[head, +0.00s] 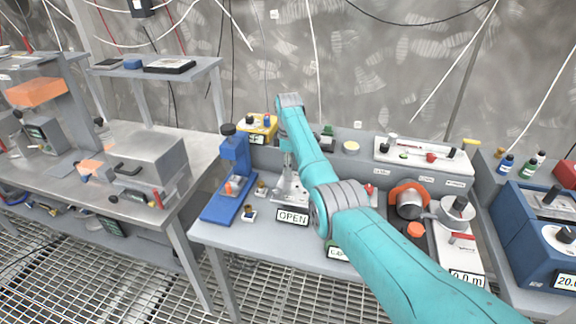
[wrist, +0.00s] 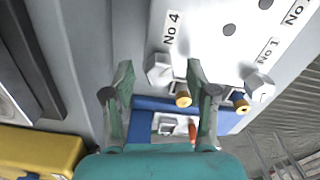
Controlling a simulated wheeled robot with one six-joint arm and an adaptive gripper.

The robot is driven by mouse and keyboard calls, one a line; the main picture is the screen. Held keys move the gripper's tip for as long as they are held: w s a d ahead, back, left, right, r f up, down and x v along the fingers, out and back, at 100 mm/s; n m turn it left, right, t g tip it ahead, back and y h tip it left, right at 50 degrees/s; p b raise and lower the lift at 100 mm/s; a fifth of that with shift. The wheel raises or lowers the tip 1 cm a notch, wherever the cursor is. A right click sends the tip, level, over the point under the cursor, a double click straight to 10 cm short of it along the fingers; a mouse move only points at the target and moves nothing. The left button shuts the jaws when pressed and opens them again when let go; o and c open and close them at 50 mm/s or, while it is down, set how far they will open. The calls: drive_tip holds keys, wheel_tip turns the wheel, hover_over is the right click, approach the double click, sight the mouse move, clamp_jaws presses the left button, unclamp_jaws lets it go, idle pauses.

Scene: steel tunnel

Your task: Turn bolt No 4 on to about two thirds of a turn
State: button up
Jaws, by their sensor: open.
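In the wrist view, bolt No 4 (wrist: 158,69) is a grey hex head at the corner of a white plate (wrist: 205,48), beside its printed "No 4" label (wrist: 171,28). My gripper (wrist: 160,74) is open, with one green finger on each side of this bolt head. I cannot tell whether the fingers touch it. A second hex bolt (wrist: 260,88) sits by the "No 1" label (wrist: 268,50). In the head view, my arm covers most of the plate and hides bolt No 4.
A blue stand (head: 235,170) is left of my arm, with small brass-topped parts (head: 262,187) beside it. An "OPEN" sign (head: 293,217) is at the bench front. A yellow box (head: 262,126) is behind. Instruments crowd the right, including an orange clamp (head: 408,192).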

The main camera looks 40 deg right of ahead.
drive_tip(key=shift+f, duration=0.15)
clamp_jaws()
drive_tip(key=shift+m, duration=0.3)
drive_tip(key=m, duration=1)
drive_tip(key=shift+m, duration=0.4)
drive_tip(key=m, duration=0.6)
drive_tip(key=shift+a, duration=0.1)
drive_tip(key=m, duration=0.5)
drive_tip(key=shift+m, duration=0.4)
